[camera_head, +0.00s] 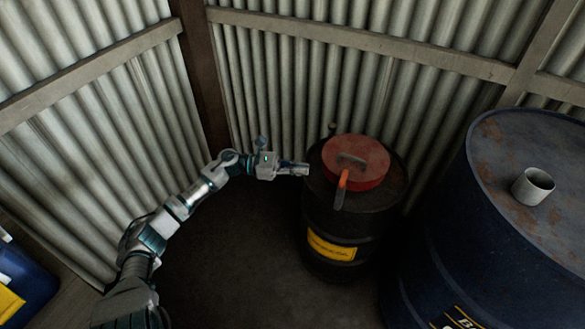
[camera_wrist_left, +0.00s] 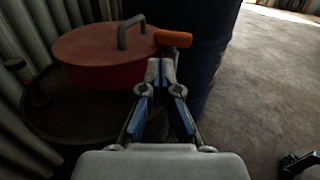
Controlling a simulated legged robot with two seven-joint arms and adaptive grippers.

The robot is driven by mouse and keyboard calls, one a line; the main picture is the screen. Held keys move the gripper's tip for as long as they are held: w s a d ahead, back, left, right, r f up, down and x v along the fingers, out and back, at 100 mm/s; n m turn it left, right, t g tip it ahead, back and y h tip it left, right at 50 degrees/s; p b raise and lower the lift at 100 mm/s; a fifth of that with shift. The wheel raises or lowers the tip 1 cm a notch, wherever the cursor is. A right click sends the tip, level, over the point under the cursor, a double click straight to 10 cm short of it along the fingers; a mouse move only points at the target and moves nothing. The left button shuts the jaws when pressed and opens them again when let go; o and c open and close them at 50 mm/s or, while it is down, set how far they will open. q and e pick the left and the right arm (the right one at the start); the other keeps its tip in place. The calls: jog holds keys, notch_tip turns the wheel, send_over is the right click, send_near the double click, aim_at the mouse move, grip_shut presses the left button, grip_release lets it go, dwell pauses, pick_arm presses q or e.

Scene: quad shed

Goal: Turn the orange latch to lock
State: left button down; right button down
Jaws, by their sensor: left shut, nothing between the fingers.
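The orange latch (camera_head: 343,180) lies at the front edge of the red lid (camera_head: 370,165) on a dark barrel (camera_head: 318,225) in the head view. A dark piece extends from the latch down over the barrel's rim. My left gripper (camera_head: 306,169) is at the left edge of the barrel top, left of the latch, shut and empty. In the left wrist view the shut fingertips (camera_wrist_left: 161,68) point toward the orange latch (camera_wrist_left: 173,39), which shows just beyond them beside the red lid (camera_wrist_left: 95,55). Whether they touch it I cannot tell.
A large blue drum (camera_head: 450,210) with a grey cup-like cylinder (camera_head: 533,186) on top stands close on the right. A blue container (camera_head: 25,280) is at the lower left. The floor (camera_head: 235,260) left of the barrel is clear.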

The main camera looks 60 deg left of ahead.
pick_arm(q)
jog(key=v, duration=0.3)
jog(key=shift+d, duration=0.15)
jog(key=shift+r, duration=0.1)
dwell(0.5)
